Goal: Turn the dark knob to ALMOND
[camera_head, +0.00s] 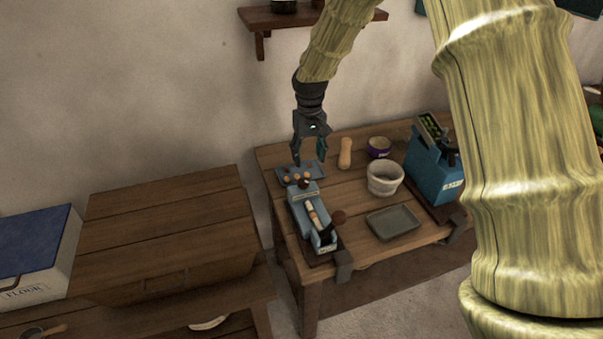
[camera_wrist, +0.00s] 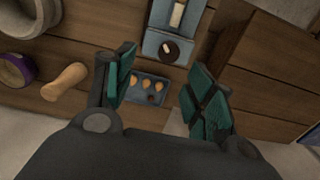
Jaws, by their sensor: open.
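The dark round knob (camera_wrist: 169,49) with a pale pointer mark sits on the end of a blue-grey device (camera_wrist: 166,40) in the wrist view. In the head view the dark knob (camera_head: 304,184) shows small at the near-wall end of the long blue device (camera_head: 300,220). The ALMOND label cannot be read in either view. A shallow blue tray (camera_wrist: 134,95) with orange almond-like pieces and a dark piece lies beside the device. My gripper (camera_wrist: 163,62) is open and empty, its green-padded fingers spread apart above the tray and knob. In the head view my gripper (camera_head: 309,156) hangs above them.
A wooden peg-like piece (camera_head: 345,153), purple bowl (camera_head: 379,147), pale mortar (camera_head: 384,179), grey tray (camera_head: 393,221) and blue machine (camera_head: 431,172) stand to the right on the workbench. A wooden chest (camera_head: 170,235) is at left. A wall shelf (camera_head: 315,17) is above.

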